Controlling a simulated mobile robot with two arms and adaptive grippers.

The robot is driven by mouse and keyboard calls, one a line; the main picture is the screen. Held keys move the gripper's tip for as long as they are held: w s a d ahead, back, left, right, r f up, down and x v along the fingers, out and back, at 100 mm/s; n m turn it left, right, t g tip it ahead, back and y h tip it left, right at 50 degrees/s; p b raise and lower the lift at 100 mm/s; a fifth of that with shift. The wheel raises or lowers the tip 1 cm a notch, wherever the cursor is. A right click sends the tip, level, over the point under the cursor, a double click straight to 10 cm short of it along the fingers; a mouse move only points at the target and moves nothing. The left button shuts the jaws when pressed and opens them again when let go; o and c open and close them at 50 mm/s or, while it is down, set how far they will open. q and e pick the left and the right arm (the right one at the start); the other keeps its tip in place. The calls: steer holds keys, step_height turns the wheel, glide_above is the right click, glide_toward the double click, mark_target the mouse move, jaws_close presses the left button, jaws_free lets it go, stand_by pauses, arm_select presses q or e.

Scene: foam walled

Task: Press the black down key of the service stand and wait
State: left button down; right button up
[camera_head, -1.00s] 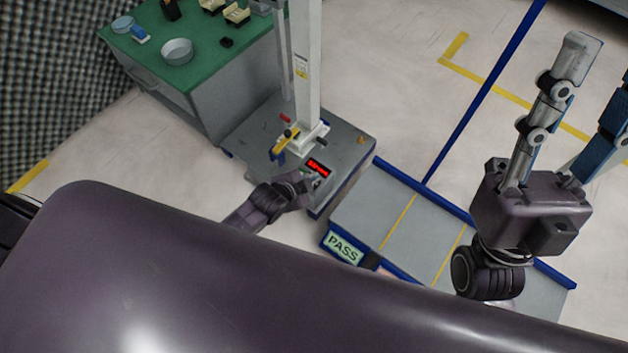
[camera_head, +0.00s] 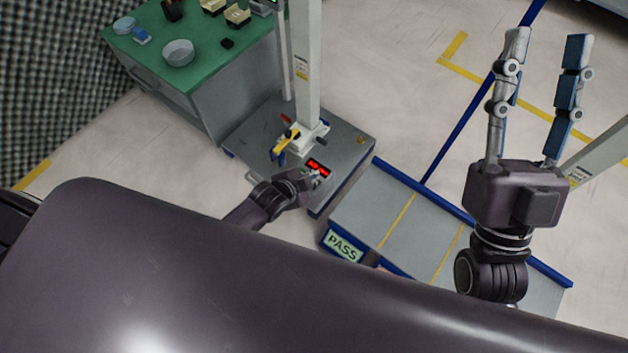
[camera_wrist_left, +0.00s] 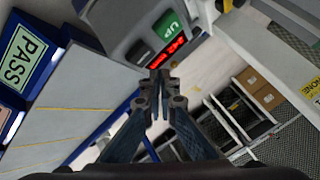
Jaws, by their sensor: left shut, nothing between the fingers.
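The service stand has a grey base plate (camera_head: 255,140), a white column (camera_head: 307,60) and a red lit display (camera_head: 318,167). In the left wrist view its grey panel (camera_wrist_left: 118,18) carries a green UP key (camera_wrist_left: 170,24), a black key (camera_wrist_left: 138,50) and the red display (camera_wrist_left: 166,52). My left gripper (camera_head: 318,180) is shut and empty beside the display. Its fingertips (camera_wrist_left: 160,76) appear just below the black key and display in the wrist view; I cannot tell whether they touch. My right gripper (camera_head: 548,45) is open and empty, fingers apart, at the right.
A green-topped bench (camera_head: 195,75) with dishes and small parts stands at the upper left. A blue-edged grey platform (camera_head: 375,205) with a PASS sign (camera_head: 343,246) lies right of the stand. A pale post (camera_head: 605,150) is at the right edge. Yellow-marked floor is clear behind.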

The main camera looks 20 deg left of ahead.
arm_select(q)
steer(key=shift+r+p, duration=0.75)
steer(key=shift+r, duration=0.1)
steer(key=shift+r+p, duration=0.95)
steer(key=shift+p, duration=0.25)
steer(key=shift+r, duration=0.1)
arm_select(e)
steer(key=w+f+g+h, duration=0.2)
steer(key=f+g, duration=0.3)
steer(key=f, duration=0.5)
steer(key=w+f+g+h, duration=0.2)
steer(key=w+f+g, duration=0.2)
steer(key=f, duration=0.5)
steer(key=shift+w+d+f+g, duration=0.35)
steer(key=shift+w+f+g, duration=0.05)
steer(key=shift+g, duration=0.6)
